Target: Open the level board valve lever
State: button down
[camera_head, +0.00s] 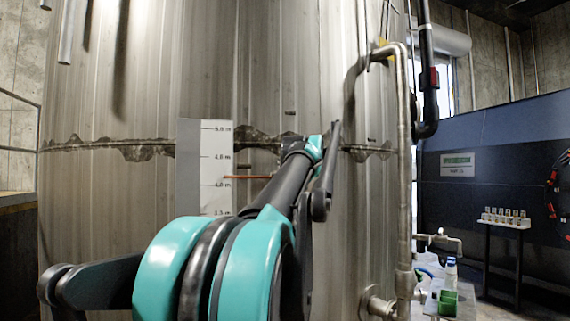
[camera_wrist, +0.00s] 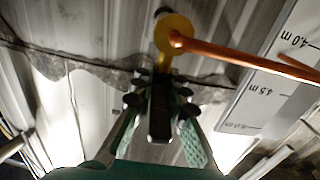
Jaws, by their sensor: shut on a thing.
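The white level board (camera_head: 203,168) with metre marks hangs on the tank wall, left of my arm. It also shows in the wrist view (camera_wrist: 282,75) at the right. In the wrist view, an orange rod (camera_wrist: 235,55) runs from a yellow round fitting (camera_wrist: 174,35) across the board. A short yellow stem (camera_wrist: 163,66) leads from the fitting down to my gripper (camera_wrist: 161,88). In the head view, my arm hides the lever and most of the gripper.
The large metal tank (camera_head: 140,80) fills the middle of the head view, with a rough dark seam across it. A vertical pipe (camera_head: 404,160) stands right of my arm. Farther right, a small stand (camera_head: 505,224) holds several little bottles before a blue wall.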

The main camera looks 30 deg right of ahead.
jog(key=c, duration=1.5)
grip_release()
jog(key=v, duration=1.2)
